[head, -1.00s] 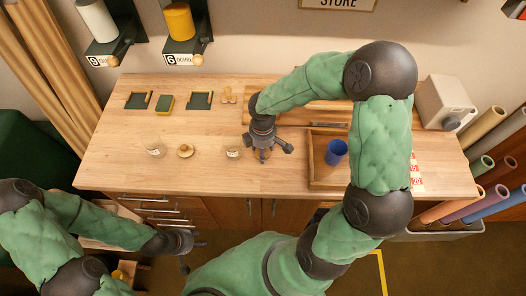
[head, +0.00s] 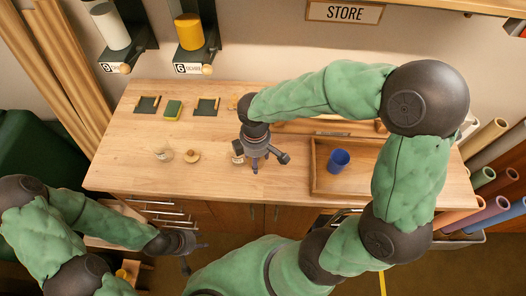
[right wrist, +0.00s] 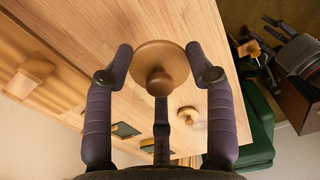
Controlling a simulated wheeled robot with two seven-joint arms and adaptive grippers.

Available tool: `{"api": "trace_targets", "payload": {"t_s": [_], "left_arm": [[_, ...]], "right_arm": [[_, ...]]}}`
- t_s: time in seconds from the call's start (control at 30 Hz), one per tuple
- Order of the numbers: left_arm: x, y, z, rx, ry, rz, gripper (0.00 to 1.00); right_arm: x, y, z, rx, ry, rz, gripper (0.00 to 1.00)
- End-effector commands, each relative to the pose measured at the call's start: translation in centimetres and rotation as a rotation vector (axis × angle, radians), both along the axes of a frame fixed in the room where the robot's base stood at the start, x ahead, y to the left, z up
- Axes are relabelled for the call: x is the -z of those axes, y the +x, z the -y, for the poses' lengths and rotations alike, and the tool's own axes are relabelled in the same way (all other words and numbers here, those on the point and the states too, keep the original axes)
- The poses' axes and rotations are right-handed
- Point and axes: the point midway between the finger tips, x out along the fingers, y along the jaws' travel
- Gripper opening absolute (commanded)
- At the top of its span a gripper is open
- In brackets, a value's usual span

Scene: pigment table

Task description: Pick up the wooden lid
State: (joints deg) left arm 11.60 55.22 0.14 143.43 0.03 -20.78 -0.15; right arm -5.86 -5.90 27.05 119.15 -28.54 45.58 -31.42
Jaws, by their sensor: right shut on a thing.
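The wooden lid (right wrist: 158,62), round with a knob on top, lies between the fingers of my right gripper (right wrist: 159,72) in the right wrist view. The gripper is shut on it, with one finger on either side and a third finger below in the picture. My left gripper (head: 193,249) is open and empty, low in front of the table.
A wooden tray (head: 318,186) with a blue cup (head: 338,160) is on the right.

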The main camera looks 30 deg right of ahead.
Motion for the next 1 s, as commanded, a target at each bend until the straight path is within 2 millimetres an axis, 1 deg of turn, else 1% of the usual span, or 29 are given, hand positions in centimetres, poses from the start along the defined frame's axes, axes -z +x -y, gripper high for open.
{"api": "trace_targets", "payload": {"t_s": [0.03,0.1,0.3,0.53,0.63,0.67,0.77,0.9,1.0], "left_arm": [[-0.2,0.0,0.0,0.0,0.0,0.0,0.4],[-0.4,0.0,0.0,0.0,0.0,0.0,0.4],[-0.7,0.0,0.0,0.0,0.0,0.0,0.4],[-0.9,0.0,0.0,0.0,0.0,0.0,0.4],[-1.3,0.0,0.0,0.0,0.0,0.0,0.4],[-1.5,0.0,0.0,0.0,0.0,0.0,0.4],[-2.6,0.0,0.0,0.0,0.0,0.0,0.4],[-4.9,0.0,0.0,0.0,0.0,0.0,0.4],[-6.3,0.0,0.0,0.0,0.0,0.0,0.4]], "right_arm": [[-0.6,-0.5,-0.9,-0.006,0.0,0.002,0.38],[-1.1,-1.1,-1.9,-0.005,0.001,0.003,0.38],[-2.2,-2.6,-4.2,-0.004,-0.001,0.001,0.38],[-2.9,-3.5,-5.7,-0.002,0.0,0.001,0.38],[-3.3,-3.4,-5.9,0.0,0.001,0.001,0.38],[-3.5,-3.2,-5.9,-0.001,0.001,-0.001,0.38],[-4.4,-1.6,-5.7,-0.003,0.0,-0.002,0.38],[-5.7,2.0,-5.0,-0.011,0.001,-0.004,0.38],[-6.3,4.5,-4.2,-0.019,0.0,-0.004,0.38]]}}
